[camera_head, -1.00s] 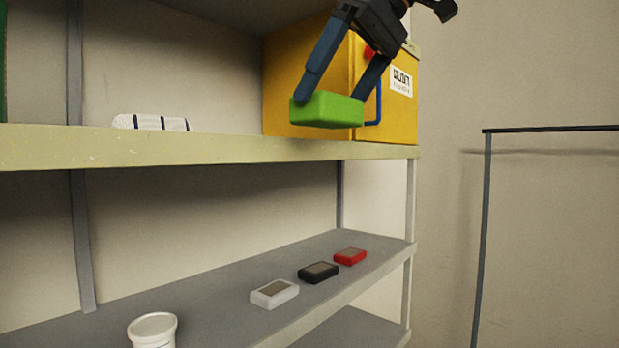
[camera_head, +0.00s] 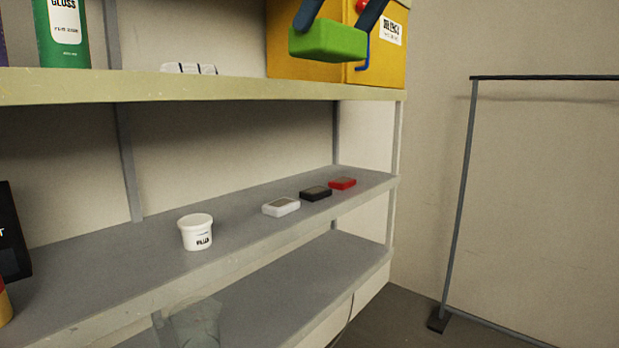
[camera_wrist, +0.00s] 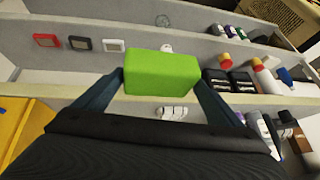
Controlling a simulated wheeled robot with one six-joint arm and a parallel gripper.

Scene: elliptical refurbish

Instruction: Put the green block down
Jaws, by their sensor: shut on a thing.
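The green block (camera_head: 328,40) is held between the two blue fingers of my gripper (camera_head: 335,22), near the top of the head view. It also shows in the wrist view (camera_wrist: 162,74), with a finger at each end. The block hangs in front of the yellow cabinet (camera_head: 290,62) at the right end of the upper shelf (camera_head: 200,88). In the head view it appears above the shelf's front edge. The rest of my gripper is cut off by the top of the head view.
The middle shelf (camera_head: 240,225) holds a white tub (camera_head: 196,233) and white (camera_head: 281,207), black (camera_head: 315,194) and red (camera_head: 342,184) small boxes. A green bottle (camera_head: 62,35) stands at upper left. A metal frame (camera_head: 463,180) stands right.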

